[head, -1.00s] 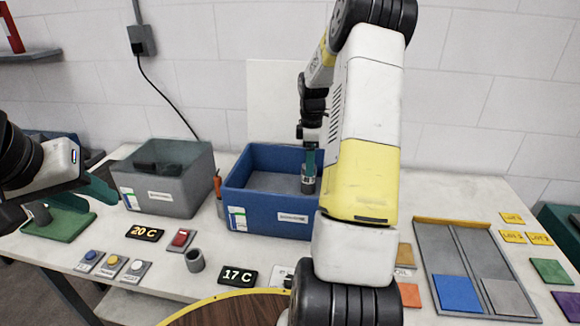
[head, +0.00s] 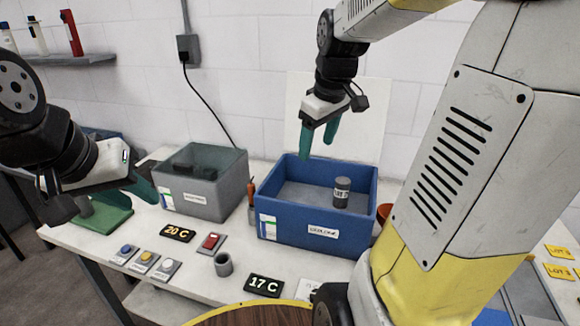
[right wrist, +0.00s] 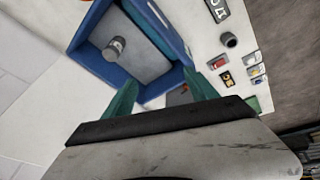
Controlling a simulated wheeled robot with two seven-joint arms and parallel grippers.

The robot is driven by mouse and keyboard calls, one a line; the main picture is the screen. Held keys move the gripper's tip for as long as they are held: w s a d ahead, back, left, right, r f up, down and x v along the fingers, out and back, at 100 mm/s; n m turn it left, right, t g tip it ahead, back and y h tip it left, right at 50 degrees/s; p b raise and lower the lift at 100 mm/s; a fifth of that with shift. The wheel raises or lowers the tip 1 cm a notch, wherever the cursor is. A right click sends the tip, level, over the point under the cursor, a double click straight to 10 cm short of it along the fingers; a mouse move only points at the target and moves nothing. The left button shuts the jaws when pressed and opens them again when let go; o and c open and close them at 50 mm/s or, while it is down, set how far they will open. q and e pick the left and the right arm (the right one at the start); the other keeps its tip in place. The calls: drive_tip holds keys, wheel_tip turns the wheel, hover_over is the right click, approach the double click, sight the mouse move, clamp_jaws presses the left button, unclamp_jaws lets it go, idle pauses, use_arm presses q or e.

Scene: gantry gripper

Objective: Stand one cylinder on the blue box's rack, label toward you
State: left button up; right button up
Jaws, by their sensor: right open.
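The blue box (head: 285,233) stands on the table with a grey rack surface (head: 300,193) inside. The cylinder also shows in the right wrist view (right wrist: 116,47). My right gripper (head: 318,146) is open and empty, above the box and clear of the cylinder. My left gripper (head: 144,188) hangs at the left near a green stand; its finger opening is not clear.
A grey bin (head: 203,202) stands left of the blue box. Buttons, a 20 C display (head: 177,233), a 17 C display (head: 264,285) and a small grey cup (head: 223,264) lie in front. An orange pot (head: 384,213) is at the box's right. My right arm hides the table's right side.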

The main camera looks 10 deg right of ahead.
drive_tip(key=s+a+m+t+y, duration=0.1)
drive_tip(key=s+a+m, duration=0.4)
drive_tip(key=s, duration=0.8)
drive_tip(key=shift+s+a+r+m+t+y, duration=0.15)
drive_tip(key=shift+a+r+m+t+y, duration=0.2)
drive_tip(key=shift+a+t, duration=0.65)
